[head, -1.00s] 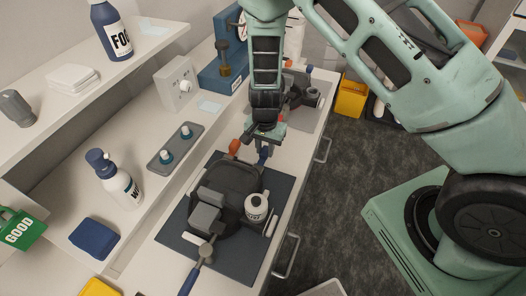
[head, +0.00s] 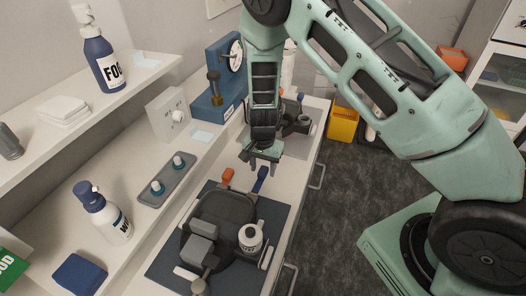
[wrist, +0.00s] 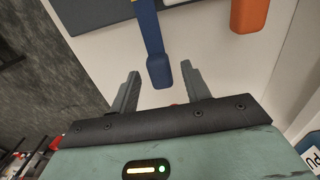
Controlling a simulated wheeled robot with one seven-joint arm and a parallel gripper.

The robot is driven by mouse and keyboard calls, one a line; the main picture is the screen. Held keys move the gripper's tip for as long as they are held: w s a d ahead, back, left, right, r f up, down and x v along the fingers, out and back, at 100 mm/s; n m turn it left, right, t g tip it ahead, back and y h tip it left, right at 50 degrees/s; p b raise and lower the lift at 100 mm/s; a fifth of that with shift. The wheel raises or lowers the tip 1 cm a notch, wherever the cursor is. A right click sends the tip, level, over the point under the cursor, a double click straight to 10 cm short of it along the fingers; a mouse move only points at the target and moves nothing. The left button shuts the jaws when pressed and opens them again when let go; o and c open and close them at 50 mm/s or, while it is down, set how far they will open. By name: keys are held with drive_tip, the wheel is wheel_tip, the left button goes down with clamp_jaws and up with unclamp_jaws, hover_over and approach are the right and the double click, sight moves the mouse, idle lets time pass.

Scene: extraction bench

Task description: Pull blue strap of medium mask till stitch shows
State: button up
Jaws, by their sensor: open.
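A dark mask (head: 222,222) lies on a dark blue mat (head: 180,268) on the bench. A blue strap (head: 260,180) and an orange strap (head: 227,176) stick out from its far end. A second dark mask (head: 292,118) lies farther back, partly hidden by my arm. My gripper (head: 262,160) is open and empty, just beyond the strap ends. In the wrist view the blue strap (wrist: 152,40) hangs with its end between the two open fingers of my gripper (wrist: 160,90), not visibly touched. The orange strap (wrist: 250,12) is to its right. No stitch is discernible.
A grey tray (head: 167,182) with two small bottles, a pump bottle (head: 103,213) and a blue cloth (head: 79,274) stand left of the mat. A blue gauge stand (head: 222,85) is behind. A yellow bin (head: 343,124) stands on the floor.

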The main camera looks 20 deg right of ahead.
sight(263, 170)
wheel_tip(263, 170, up, 17)
drive_tip(key=b, duration=0.3)
idle(0.5)
drive_tip(key=s+a+n+y+b, duration=0.1)
drive_tip(key=s+a+n+b, duration=0.3)
drive_tip(key=s, duration=0.4)
drive_tip(key=s+a+n+y+b, duration=0.1)
drive_tip(key=s+a+n, duration=0.45)
drive_tip(key=s, duration=0.25)
drive_tip(key=s+n+h+b, duration=0.1)
drive_tip(key=s+n+b, duration=0.1)
drive_tip(key=s+n, duration=0.5)
drive_tip(key=s, duration=0.5)
drive_tip(key=shift+s+a+f, duration=0.2)
drive_tip(key=shift+s+f, duration=0.1)
drive_tip(key=shift+s, duration=0.05)
